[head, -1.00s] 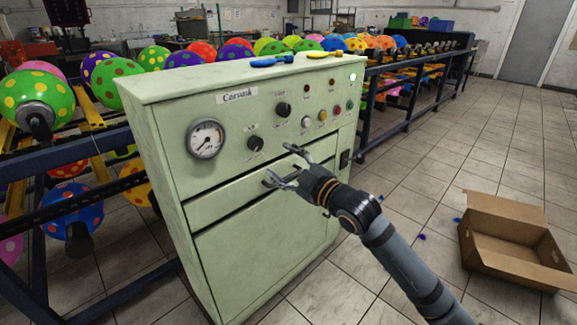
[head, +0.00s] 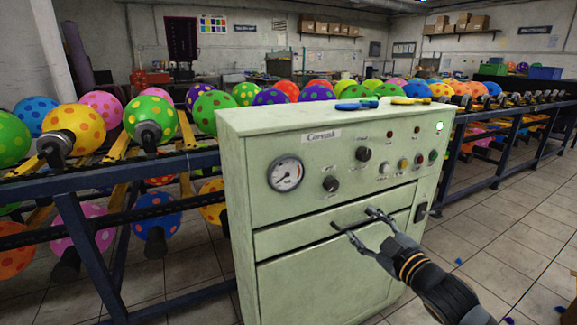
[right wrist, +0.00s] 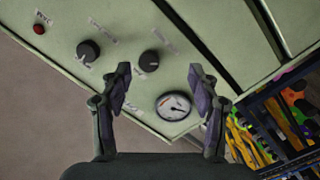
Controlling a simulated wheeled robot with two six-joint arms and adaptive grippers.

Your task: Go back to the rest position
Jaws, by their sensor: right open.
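My right gripper (head: 359,223) is open and empty in front of the pale green control cabinet (head: 330,270), at the height of its drawer. Its arm comes in from the lower right. In the right wrist view, the open fingers (right wrist: 160,85) frame the cabinet face, with a black knob (right wrist: 149,61) and the round gauge (right wrist: 174,106) between and beyond them. Nothing is held between the fingers. My left gripper is not in view.
Racks (head: 100,165) with several dotted balloons stand left of and behind the cabinet. Blue and yellow tools (head: 357,104) lie on the cabinet top. Tiled floor (head: 510,215) is open to the right. A cardboard box edge (head: 560,292) shows at the lower right.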

